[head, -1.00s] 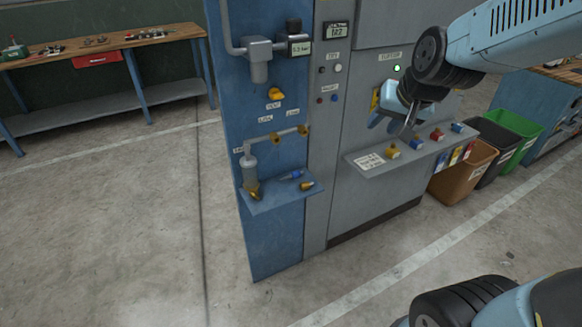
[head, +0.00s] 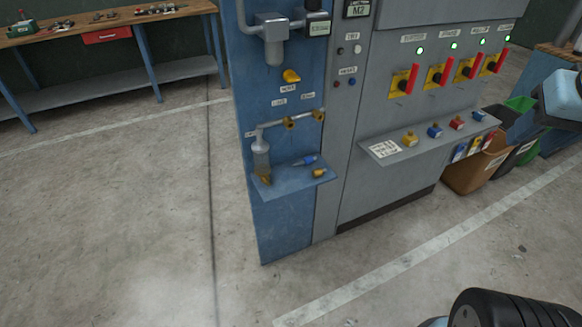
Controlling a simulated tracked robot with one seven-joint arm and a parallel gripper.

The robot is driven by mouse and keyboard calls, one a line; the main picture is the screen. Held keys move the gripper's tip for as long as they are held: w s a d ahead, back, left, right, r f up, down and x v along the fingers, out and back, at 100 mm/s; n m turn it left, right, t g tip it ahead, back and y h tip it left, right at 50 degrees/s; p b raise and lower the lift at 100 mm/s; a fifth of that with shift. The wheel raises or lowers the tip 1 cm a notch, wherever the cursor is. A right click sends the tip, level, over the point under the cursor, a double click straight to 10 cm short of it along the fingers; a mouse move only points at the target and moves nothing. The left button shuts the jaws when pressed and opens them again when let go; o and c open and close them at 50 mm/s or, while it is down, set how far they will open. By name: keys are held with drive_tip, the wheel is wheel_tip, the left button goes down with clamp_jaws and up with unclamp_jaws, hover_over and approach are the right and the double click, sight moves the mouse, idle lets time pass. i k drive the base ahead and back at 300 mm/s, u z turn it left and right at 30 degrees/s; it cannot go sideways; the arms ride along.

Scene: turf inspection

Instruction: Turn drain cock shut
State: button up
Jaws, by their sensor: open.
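A blue panel (head: 285,215) carries air fittings. A yellow handle (head: 291,76) sits at its upper middle, tilted. Below it a thin pipe bears two brass fittings, one in the middle (head: 289,123) and one at the right end (head: 318,115). A clear bowl (head: 261,160) hangs at the pipe's left end, with a brass piece (head: 264,180) at its bottom by the small shelf. The labels are too small to read, so I cannot tell for sure which is the drain cock, or how it is turned. My gripper is out of view; only parts of my arm show at the right.
The small blue shelf (head: 292,186) holds a blue-ended item (head: 306,161) and a brass piece (head: 319,173). To the right, a grey cabinet has several red-and-yellow switches and a ledge with padlocks. Bins (head: 475,168) stand beyond. The floor in front is clear.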

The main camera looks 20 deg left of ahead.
sight(264, 179)
drive_tip(key=z, duration=1)
drive_tip(key=k, duration=1.8)
drive_tip(key=u, duration=0.65)
drive_tip(key=i, duration=1)
